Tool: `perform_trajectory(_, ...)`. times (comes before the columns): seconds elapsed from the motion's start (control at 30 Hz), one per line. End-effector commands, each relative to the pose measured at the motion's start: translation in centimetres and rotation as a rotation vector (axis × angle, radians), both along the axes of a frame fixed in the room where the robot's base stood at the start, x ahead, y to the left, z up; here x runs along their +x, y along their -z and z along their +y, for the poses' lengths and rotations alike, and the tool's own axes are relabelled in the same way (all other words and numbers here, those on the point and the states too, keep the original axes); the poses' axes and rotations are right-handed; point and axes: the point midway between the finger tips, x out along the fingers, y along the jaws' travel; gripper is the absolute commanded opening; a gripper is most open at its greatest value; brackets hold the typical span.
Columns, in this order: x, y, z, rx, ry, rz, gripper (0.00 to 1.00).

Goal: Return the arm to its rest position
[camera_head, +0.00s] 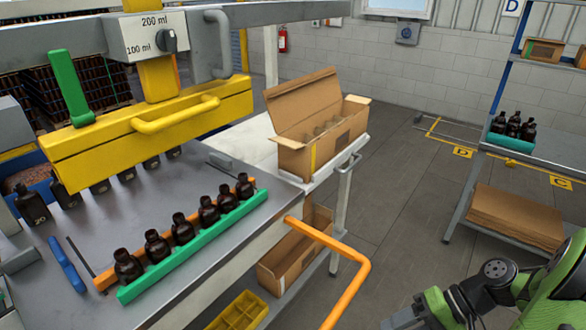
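My green and black arm (497,270) is folded at the lower right of the head view, over the floor and clear of the workbench. Its outer end, with green and grey parts, is cut off by the bottom edge. My gripper (418,313) shows only in part there, and its fingers cannot be made out. I see nothing held in it. A row of several amber bottles (183,229) stands upright on the bench, between an orange strip and a green bar (195,245).
An orange rail (335,245) juts from the bench toward my arm. An open cardboard box (318,135) stands on a white side table. At right, a shelf rack holds amber bottles in a green tray (511,142) and flat cardboard (516,215). The floor between is clear.

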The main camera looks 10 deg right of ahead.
Motion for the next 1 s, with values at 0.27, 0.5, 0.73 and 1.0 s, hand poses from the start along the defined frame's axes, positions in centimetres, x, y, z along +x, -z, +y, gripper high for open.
perform_trajectory(0.27,-0.2,-6.2,6.4,-0.503,-0.14,-0.059,0.51)
perform_trajectory(0.5,-4.0,-11.4,9.9,-0.818,-0.125,-0.318,0.51)
perform_trajectory(0.73,-7.0,-13.7,10.2,-0.905,-0.055,-0.522,0.51)
perform_trajectory(1.0,-7.3,-13.8,10.1,-0.91,-0.044,-0.536,0.51)
